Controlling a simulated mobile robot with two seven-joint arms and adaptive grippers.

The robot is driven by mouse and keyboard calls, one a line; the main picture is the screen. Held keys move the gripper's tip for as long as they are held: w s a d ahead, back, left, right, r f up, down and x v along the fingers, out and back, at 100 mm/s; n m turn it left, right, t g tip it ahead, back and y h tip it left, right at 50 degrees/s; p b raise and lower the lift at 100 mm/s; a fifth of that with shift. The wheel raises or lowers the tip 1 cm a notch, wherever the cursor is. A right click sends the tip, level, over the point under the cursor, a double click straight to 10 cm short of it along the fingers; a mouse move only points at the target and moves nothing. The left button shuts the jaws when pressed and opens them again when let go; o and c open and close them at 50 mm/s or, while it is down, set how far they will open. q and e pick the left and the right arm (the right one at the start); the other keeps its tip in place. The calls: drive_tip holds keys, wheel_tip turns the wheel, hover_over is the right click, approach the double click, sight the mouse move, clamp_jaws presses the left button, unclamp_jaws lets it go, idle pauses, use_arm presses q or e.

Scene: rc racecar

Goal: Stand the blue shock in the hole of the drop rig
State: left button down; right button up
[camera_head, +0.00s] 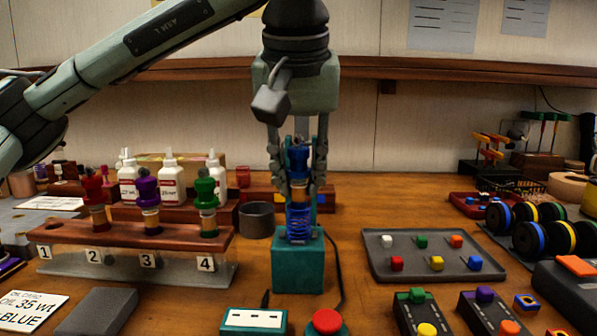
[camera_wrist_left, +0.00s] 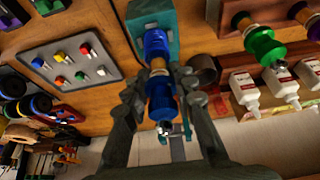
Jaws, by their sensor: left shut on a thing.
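The blue shock (camera_head: 297,161) is upright between the fingers of my left gripper (camera_head: 299,185), which is shut on its body. I cannot tell how far the lower end sits in the hole, as the hole is hidden. In the left wrist view the shock (camera_wrist_left: 158,75) lies between the two fingers (camera_wrist_left: 160,98), its far end against the teal rig (camera_wrist_left: 150,12). My right gripper is not in view.
A wooden rack (camera_head: 130,238) with red, purple and green shocks stands left of the rig. A dark cup (camera_head: 257,220) is close behind it. A grey tray of coloured pieces (camera_head: 430,256) lies right. A red button (camera_head: 327,322) and a teal box (camera_head: 253,321) are in front.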

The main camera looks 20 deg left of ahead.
use_arm(q)
drive_tip(key=shift+f+b, duration=1.05)
drive_tip(key=shift+f, duration=0.65)
drive_tip(key=c, duration=1.2)
unclamp_jaws()
drive_tip(key=shift+o, duration=0.2)
drive_tip(key=v, duration=1.2)
